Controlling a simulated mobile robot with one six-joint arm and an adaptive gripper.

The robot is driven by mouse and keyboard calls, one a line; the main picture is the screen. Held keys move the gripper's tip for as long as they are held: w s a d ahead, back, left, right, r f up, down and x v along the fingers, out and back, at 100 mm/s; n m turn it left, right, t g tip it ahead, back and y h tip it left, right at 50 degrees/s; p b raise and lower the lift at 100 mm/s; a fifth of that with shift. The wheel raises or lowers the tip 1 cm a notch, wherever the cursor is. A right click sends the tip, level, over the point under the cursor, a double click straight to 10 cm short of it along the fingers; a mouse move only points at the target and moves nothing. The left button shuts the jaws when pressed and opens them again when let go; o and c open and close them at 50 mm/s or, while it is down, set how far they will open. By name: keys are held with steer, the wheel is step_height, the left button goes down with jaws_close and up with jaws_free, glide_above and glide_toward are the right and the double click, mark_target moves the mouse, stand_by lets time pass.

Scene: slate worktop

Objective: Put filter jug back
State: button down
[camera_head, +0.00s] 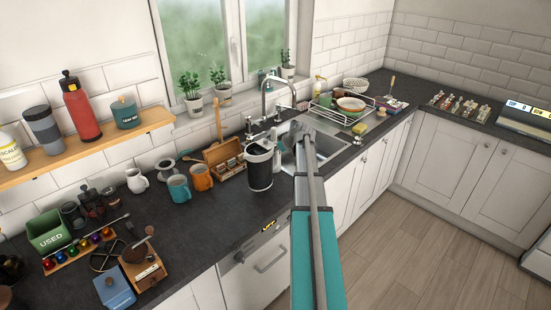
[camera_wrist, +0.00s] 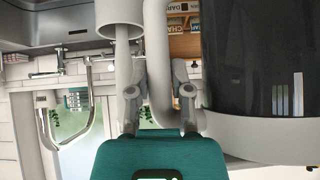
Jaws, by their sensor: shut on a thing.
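The filter jug (camera_head: 260,172), dark-bodied with a white rim, is upright at the left of the sink, over the worktop. I cannot tell whether its base touches the worktop. My gripper (camera_head: 281,156) is at the jug's right side, partly hidden by my arm. In the wrist view the jug's dark body (camera_wrist: 262,60) fills the right, and its pale handle (camera_wrist: 157,75) runs between the two fingers of my gripper (camera_wrist: 158,98), which is shut on it.
The sink (camera_head: 328,146) with its tap (camera_head: 266,95) is right behind. Orange (camera_head: 202,178) and teal (camera_head: 178,189) mugs and a wooden box (camera_head: 228,160) stand left of the jug. A dish rack (camera_head: 342,108) stands beyond the sink. The front worktop strip is clear.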

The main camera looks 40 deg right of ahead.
mark_target(276, 156)
steer(key=shift+w+f+b, duration=0.4)
steer(key=shift+f+b, duration=0.1)
steer(key=shift+f, duration=0.05)
steer(key=shift+f+b, duration=1.3)
steer(key=shift+f, duration=0.15)
steer(key=c, duration=0.5)
jaws_free()
steer(key=shift+c, duration=0.2)
steer(key=shift+s+r, duration=0.15)
steer(key=shift+r, duration=0.05)
steer(key=shift+p+v, duration=0.8)
steer(key=shift+v, duration=0.1)
steer(key=p+v, duration=0.7)
steer(key=v, duration=0.3)
